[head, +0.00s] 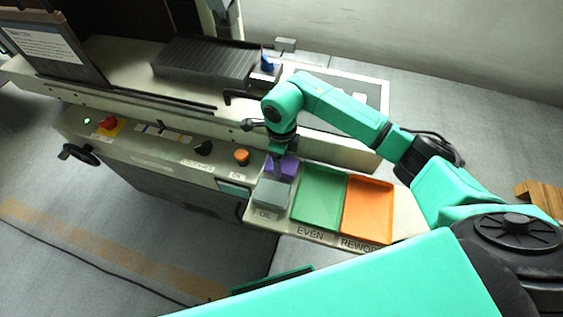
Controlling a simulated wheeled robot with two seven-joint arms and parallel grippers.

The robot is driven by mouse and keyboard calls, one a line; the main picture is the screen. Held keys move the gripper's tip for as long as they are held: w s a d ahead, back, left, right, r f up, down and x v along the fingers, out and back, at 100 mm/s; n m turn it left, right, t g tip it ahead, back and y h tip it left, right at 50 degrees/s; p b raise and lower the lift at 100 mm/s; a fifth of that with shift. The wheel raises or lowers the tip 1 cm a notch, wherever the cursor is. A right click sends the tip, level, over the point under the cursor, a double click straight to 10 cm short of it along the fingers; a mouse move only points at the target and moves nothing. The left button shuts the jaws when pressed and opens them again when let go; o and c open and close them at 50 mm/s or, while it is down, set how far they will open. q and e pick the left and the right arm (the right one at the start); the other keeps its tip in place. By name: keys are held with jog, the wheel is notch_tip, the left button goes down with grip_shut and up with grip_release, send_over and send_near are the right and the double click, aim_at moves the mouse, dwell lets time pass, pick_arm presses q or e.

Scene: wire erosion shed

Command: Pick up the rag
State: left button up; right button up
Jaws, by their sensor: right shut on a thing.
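The purple rag (288,166) is at the back of the light shelf, just behind a grey box (271,194) labelled OIL. My right gripper (277,168) points down at the rag's left part and is shut on it. The fingertips are small and partly hidden, and I cannot tell whether the rag is clear of the surface under it. My left gripper is not in view.
Right of the rag are an empty green tray (320,198) labelled EVEN and an orange tray (368,210) labelled REWORK. The machine's front panel has a red button (108,123), an orange knob (241,157) and a handwheel (78,154). A ribbed black cover (205,62) lies behind.

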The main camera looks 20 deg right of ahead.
notch_tip(320, 180, up, 19)
jog(key=b, duration=0.1)
jog(key=shift+r, duration=0.2)
jog(key=o, duration=0.4)
jog(key=shift+c, duration=0.2)
jog(key=shift+b, duration=0.3)
jog(key=shift+c, duration=1.1)
